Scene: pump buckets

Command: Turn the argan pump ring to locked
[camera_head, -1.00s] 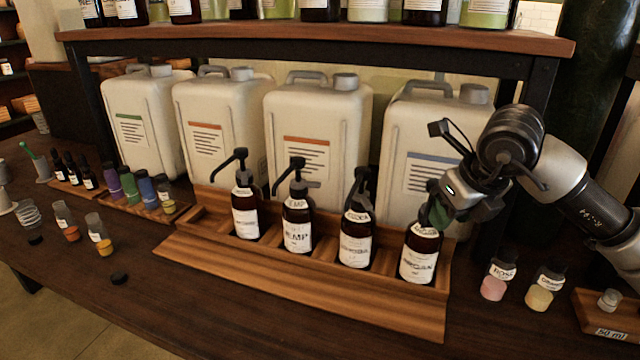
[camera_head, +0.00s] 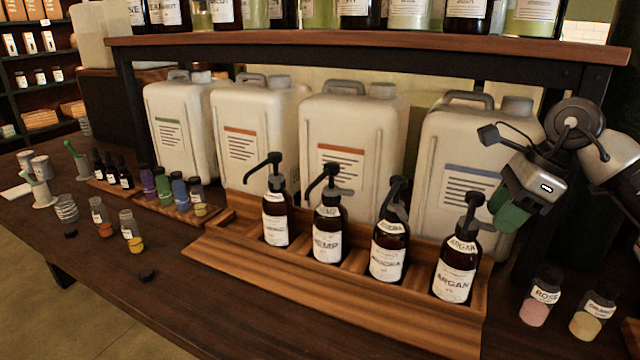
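The argan bottle (camera_head: 454,272) is brown with a white ARGAN label and stands upright at the right end of the wooden rack (camera_head: 340,290). Its black pump head (camera_head: 472,200) is raised, and its collar ring is too small to tell whether it is locked. My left gripper is not in view.
Several other pump bottles, including hemp (camera_head: 328,238), stand left of the argan bottle. Large white canisters (camera_head: 350,140) stand behind, under a wooden shelf (camera_head: 370,44). A rose jar (camera_head: 540,298) and another small jar (camera_head: 594,312) stand at right.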

